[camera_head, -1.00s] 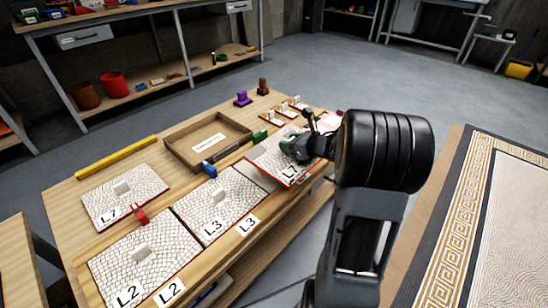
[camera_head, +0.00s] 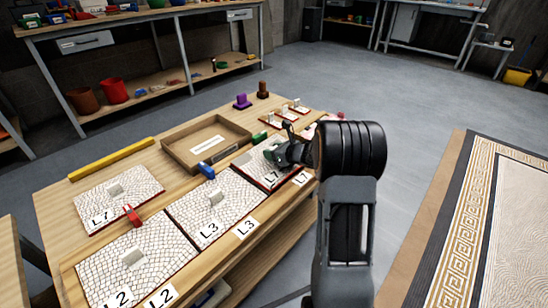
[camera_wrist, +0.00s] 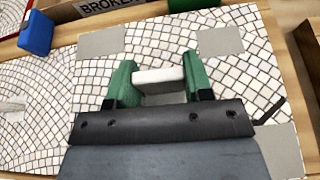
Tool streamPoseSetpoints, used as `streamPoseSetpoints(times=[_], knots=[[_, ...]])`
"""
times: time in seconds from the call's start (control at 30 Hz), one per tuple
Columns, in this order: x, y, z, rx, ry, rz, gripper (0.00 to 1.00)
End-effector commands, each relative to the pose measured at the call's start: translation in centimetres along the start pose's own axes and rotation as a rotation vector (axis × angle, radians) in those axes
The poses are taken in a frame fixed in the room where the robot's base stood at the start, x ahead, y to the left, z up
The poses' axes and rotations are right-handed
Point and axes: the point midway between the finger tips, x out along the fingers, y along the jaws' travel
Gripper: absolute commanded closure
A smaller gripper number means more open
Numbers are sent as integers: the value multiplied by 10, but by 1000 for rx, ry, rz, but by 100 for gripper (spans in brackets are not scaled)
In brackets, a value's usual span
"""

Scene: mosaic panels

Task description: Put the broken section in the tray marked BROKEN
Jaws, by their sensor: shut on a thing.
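My gripper (camera_head: 272,151) is shut on the pale grip block (camera_wrist: 160,78) of a mosaic section (camera_head: 253,172) marked L7; its green fingers stand on both sides of the block in the wrist view. The section is pale tile with a red edge, and plain grey patches (camera_wrist: 220,41) show in its surface. It lies about level at the right end of the row, beside the L3 section (camera_head: 215,208). I cannot tell whether it touches the table. The shallow wooden tray (camera_head: 180,163) stands behind it, empty apart from its label; a BROKEN label (camera_wrist: 105,6) shows in the wrist view.
Another section marked L7 (camera_head: 135,182) lies at the left, and an L2 section (camera_head: 160,240) in front. Red (camera_head: 132,214) and blue (camera_head: 205,170) clamps stand near them. A yellow bar (camera_head: 110,158) lies at the back edge; small pieces (camera_head: 278,119) stand behind my gripper.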

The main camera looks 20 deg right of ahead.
Motion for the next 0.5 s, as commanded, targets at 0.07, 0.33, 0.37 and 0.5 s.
streamPoseSetpoints(times=[0.07,0.33,0.37,0.5], knots=[[5,0,-12,0,-3,-1,100],[5,-1,-11,-1,-4,-1,100],[5,-1,-11,-1,-4,-1,100],[6,-1,-14,-2,-4,-1,100]])
